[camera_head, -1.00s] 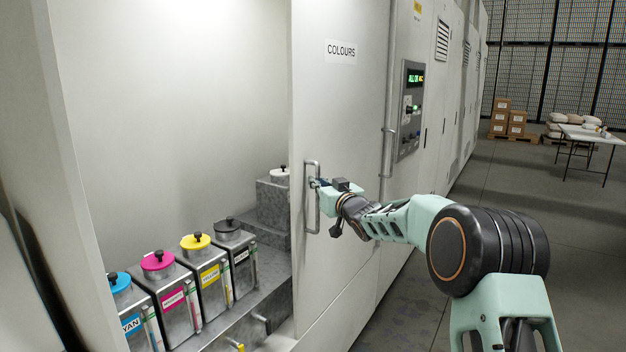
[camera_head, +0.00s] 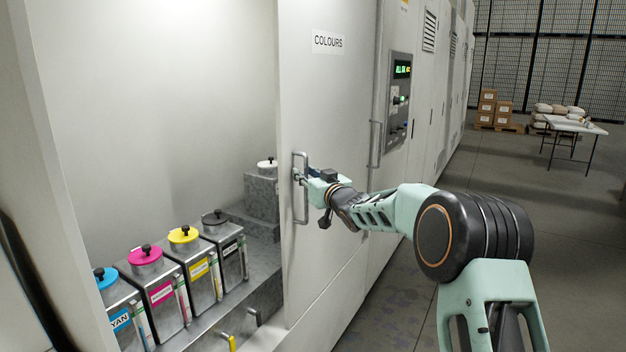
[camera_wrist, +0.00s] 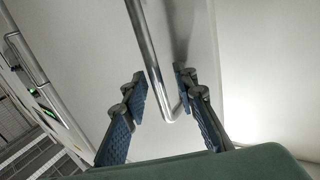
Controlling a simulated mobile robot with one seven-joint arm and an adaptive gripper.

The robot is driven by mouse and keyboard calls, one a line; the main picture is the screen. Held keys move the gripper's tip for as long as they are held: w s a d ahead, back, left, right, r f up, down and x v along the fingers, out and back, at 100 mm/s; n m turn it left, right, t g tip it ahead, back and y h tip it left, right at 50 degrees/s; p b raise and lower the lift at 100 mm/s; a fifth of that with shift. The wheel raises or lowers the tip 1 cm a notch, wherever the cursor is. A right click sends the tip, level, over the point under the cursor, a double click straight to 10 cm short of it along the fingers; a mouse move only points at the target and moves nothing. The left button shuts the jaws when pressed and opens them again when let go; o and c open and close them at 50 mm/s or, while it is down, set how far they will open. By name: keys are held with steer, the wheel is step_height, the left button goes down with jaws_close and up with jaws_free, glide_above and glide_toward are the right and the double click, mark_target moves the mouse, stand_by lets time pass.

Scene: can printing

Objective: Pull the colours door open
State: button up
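The colours door (camera_head: 335,110) is a pale grey panel with a COLOURS label, and the cabinet stands open to the left of its edge. Its upright metal bar handle (camera_head: 295,213) is near that edge. My gripper (camera_head: 304,178) is at the handle in the head view. In the wrist view, the two blue finger pads of my gripper (camera_wrist: 160,92) stand on either side of the handle bar (camera_wrist: 148,52). Gaps show between the bar and both pads, so the fingers look open around it.
Inside the cabinet, cyan, magenta (camera_head: 160,290), yellow and black containers stand on a metal ledge (camera_head: 262,262). A white-lidded one (camera_head: 266,166) is behind. A control panel (camera_head: 400,100) is right of the door. Open floor (camera_head: 560,240) lies at right, with a table (camera_head: 570,124) far back.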

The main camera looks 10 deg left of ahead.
steer(key=v, duration=1.1)
steer(key=shift+s+d, duration=0.2)
steer(key=shift+s, duration=0.05)
